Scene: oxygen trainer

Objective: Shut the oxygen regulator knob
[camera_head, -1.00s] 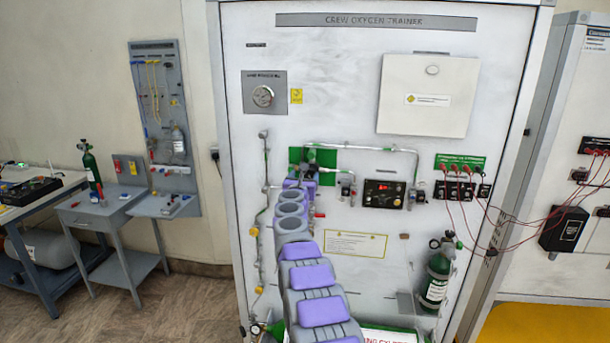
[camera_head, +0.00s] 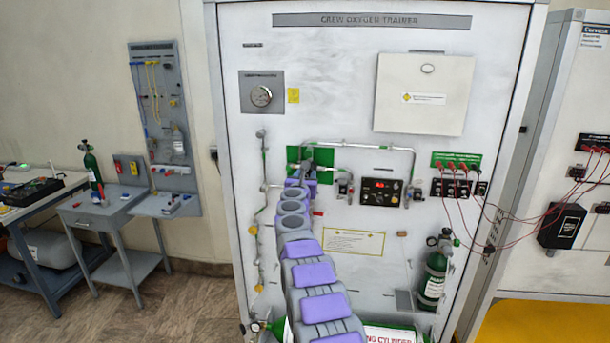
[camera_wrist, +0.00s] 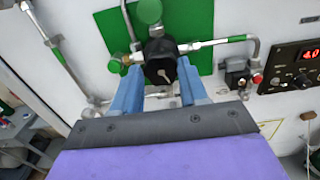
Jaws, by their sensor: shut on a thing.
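The oxygen regulator knob (camera_wrist: 160,70) is a black round knob with a pale pointer mark, seen in the wrist view in front of a green plate (camera_wrist: 205,60). My gripper (camera_wrist: 159,75) has its two blue fingers on the left and right sides of the knob, shut on it. In the head view my arm reaches up to the green plate (camera_head: 325,158) on the white trainer panel. There my gripper and arm hide the knob.
Metal pipes (camera_wrist: 222,40) run out from the regulator on both sides. A black control box with a red display (camera_wrist: 295,65) sits to the right. A green cylinder (camera_head: 434,275) is mounted at the panel's lower right, and red cables (camera_head: 470,205) hang at the right.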

